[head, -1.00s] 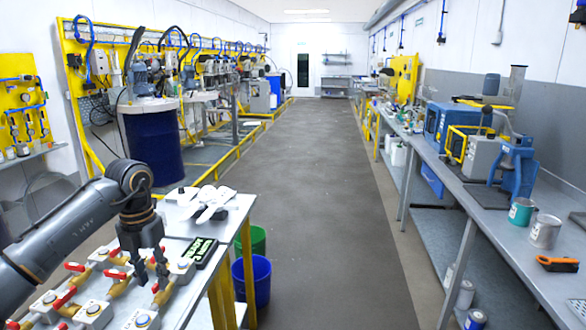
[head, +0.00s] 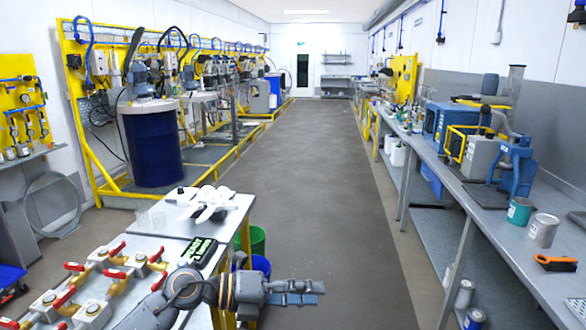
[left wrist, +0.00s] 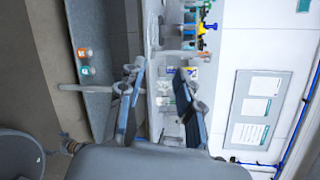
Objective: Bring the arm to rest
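My left arm comes in low at the bottom of the head view and lies across the near corner of the work table. Its left gripper (head: 318,292) points to the right, past the table edge and over the floor. In the left wrist view, the two dark fingers of the left gripper (left wrist: 160,88) stand apart with nothing between them, so it is open and empty. My right arm and right gripper are not in view.
Several red-handled valves (head: 75,267) and a black display (head: 199,251) sit on the table (head: 165,222). Green (head: 257,240) and blue (head: 262,266) buckets stand beside it. A long bench (head: 480,235) runs along the right. The grey aisle (head: 320,180) is clear.

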